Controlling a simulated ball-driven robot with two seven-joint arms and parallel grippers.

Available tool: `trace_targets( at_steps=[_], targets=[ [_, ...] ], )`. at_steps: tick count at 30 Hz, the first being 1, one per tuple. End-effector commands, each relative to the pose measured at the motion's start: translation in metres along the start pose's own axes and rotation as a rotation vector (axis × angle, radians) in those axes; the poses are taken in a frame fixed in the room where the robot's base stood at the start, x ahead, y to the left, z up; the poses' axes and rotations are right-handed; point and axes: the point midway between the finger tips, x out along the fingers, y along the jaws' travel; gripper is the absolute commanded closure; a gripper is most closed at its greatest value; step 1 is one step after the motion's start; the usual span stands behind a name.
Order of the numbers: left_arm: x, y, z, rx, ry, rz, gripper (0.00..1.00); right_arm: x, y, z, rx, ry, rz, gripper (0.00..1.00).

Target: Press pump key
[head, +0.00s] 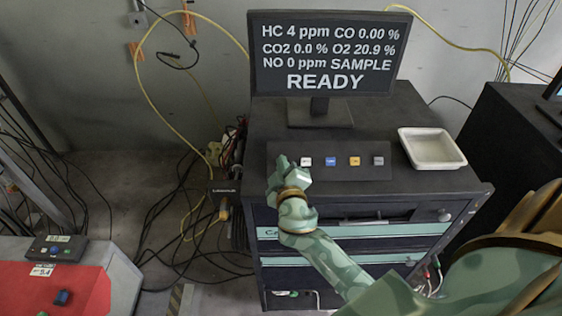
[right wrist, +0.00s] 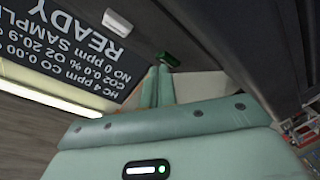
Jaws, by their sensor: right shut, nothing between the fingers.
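The dark key panel (head: 318,174) lies on top of the black cabinet, below the monitor. In the head view its white key (head: 307,161), blue key (head: 331,161), yellow key (head: 355,161) and grey key (head: 378,161) show in a row. Their labels are too small to read, so I cannot tell which is the pump key. A green key (right wrist: 167,60) shows in the right wrist view, right at the fingertips; the head view hides it behind my gripper. My right gripper (head: 281,164) is shut and empty, over the panel's left end. I cannot tell whether it touches the green key. My left gripper is not in view.
The monitor (head: 330,50) shows gas readings and READY. A white tray (head: 432,148) sits on the cabinet's right side. A red unit (head: 60,285) with a small control box stands at lower left. Cables (head: 165,210) lie on the floor left of the cabinet.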

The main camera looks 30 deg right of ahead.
Motion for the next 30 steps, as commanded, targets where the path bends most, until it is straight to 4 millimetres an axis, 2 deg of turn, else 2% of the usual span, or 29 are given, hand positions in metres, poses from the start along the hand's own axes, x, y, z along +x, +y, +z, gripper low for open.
trace_targets(
  at_steps=[16, 30],
  targets=[
    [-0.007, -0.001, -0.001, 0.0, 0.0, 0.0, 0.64, -0.009, 0.007, -0.007, 0.001, 0.0, -0.001, 1.0],
    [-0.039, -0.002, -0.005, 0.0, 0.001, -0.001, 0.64, -0.045, 0.034, -0.034, 0.001, -0.001, -0.001, 1.0]
  ],
)
